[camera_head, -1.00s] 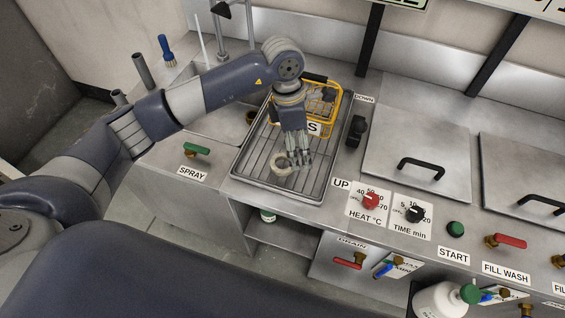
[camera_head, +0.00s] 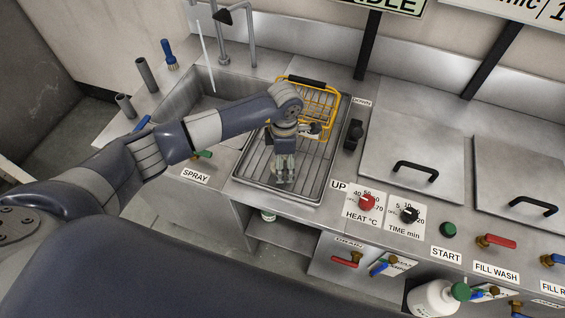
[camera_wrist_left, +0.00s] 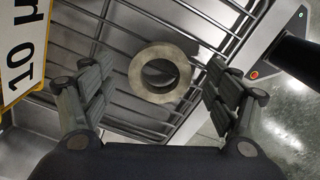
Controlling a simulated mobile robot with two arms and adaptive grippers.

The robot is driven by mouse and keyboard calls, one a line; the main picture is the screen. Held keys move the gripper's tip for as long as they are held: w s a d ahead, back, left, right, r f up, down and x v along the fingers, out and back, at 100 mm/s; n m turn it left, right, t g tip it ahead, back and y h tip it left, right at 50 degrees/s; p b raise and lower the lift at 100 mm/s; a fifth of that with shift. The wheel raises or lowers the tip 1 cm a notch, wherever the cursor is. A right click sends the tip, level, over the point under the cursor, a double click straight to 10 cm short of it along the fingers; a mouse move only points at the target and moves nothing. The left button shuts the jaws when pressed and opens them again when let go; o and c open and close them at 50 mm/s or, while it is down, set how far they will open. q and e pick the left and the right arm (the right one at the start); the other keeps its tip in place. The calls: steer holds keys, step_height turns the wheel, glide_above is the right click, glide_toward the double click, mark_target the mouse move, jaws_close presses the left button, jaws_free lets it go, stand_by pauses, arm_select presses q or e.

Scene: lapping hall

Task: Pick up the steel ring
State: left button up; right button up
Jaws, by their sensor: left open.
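The steel ring (camera_wrist_left: 160,95) lies flat on the wire rack of the draining tray (camera_wrist_left: 115,62) in the left wrist view. It is a thick, dull grey ring with a round hole. My left gripper (camera_wrist_left: 158,78) is open, with one finger on either side of the ring and a gap to each. I cannot tell how high the fingers are above the rack. In the head view my left gripper (camera_head: 284,174) points down over the front part of the tray (camera_head: 248,163) and hides the ring. My right gripper is not in view.
A yellow wire basket (camera_head: 333,108) stands at the tray's back, behind the gripper. A sink (camera_head: 187,99) is to the left. A black switch (camera_head: 353,136) and a red knob (camera_head: 367,202) are to the right. A "10 µ" sign (camera_wrist_left: 22,50) shows close by at left.

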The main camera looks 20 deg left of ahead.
arm_select(q)
steer(key=shift+f, duration=0.45)
steer(key=shift+c, duration=0.5)
steer(key=c, duration=1.3)
steer(key=shift+r, duration=0.1)
